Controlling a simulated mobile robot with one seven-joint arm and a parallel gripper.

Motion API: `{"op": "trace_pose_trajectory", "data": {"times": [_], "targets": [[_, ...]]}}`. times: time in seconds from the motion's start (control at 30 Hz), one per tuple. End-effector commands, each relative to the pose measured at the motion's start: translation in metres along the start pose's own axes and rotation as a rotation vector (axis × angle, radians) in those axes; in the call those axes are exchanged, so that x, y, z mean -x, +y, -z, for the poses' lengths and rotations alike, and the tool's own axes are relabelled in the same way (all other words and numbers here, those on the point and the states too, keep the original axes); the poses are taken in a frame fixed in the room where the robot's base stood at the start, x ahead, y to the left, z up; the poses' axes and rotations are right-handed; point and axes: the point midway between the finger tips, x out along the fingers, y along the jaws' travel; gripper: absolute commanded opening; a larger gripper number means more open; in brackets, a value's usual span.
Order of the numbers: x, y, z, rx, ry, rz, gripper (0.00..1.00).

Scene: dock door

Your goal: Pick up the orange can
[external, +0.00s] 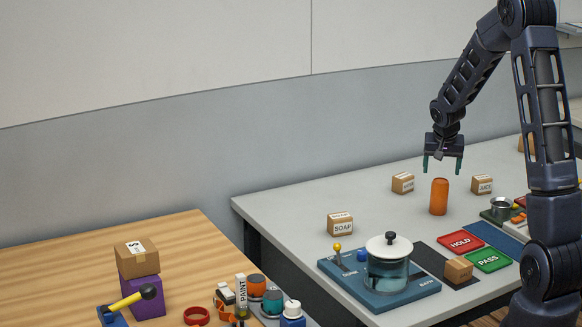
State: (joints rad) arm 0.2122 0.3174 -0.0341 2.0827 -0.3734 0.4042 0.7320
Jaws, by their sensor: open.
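The orange can (439,198) stands upright on the grey table in the external view. My gripper (443,168) points down with its two green-tipped fingers apart. In the picture the fingertips are a little above the can's top, and nothing is between them. I cannot tell from this one view whether the gripper is exactly over the can or in front of or behind it.
Small boxes stand left (403,183) and right (482,184) of the can. A soap box (340,223), a lidded glass jar (388,273) on a blue panel, a red HOLD pad (461,243) and a green PASS pad (488,260) are nearer. A cluttered wooden table (60,270) is at left.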

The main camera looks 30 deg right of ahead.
Motion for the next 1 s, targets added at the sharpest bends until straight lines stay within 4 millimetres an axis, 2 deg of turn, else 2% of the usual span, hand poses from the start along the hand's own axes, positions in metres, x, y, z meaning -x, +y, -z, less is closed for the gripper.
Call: {"op": "trace_pose_trajectory", "data": {"times": [0.17,0.5,0.77,1.0], "targets": [[-0.011,0.001,0.001,-0.003,-0.001,-0.002,0.75],[-0.052,0.001,0.0,-0.003,-0.002,-0.002,0.75],[-0.066,0.002,0.0,-0.003,-0.001,-0.001,0.75],[-0.095,0.003,-0.002,-0.002,-0.002,-0.001,0.75]]}}
